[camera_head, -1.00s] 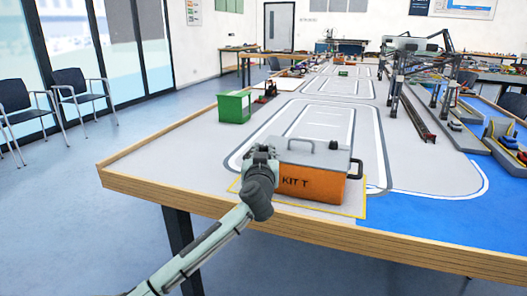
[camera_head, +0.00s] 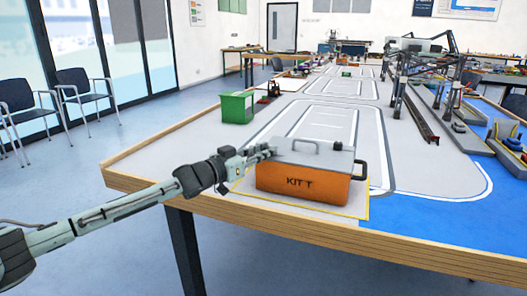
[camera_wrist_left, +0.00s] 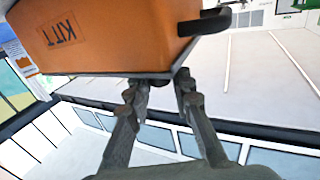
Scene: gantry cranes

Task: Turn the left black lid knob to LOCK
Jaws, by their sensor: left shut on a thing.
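The orange kit case (camera_head: 302,186) with a grey lid (camera_head: 310,153) stands on the table and also shows large in the left wrist view (camera_wrist_left: 110,30). My left gripper (camera_head: 268,151) reaches in from the left at the lid's left front corner. In the left wrist view my left gripper (camera_wrist_left: 163,84) has its fingers on either side of a small black knob (camera_wrist_left: 160,82) at the lid, and is shut on it. The fingers hide most of the knob, and no LOCK mark can be made out. My right gripper is not in view.
A green box (camera_head: 237,107) stands behind to the left. The wooden table edge (camera_head: 290,222) runs in front. Model cranes (camera_head: 425,80) stand at the right.

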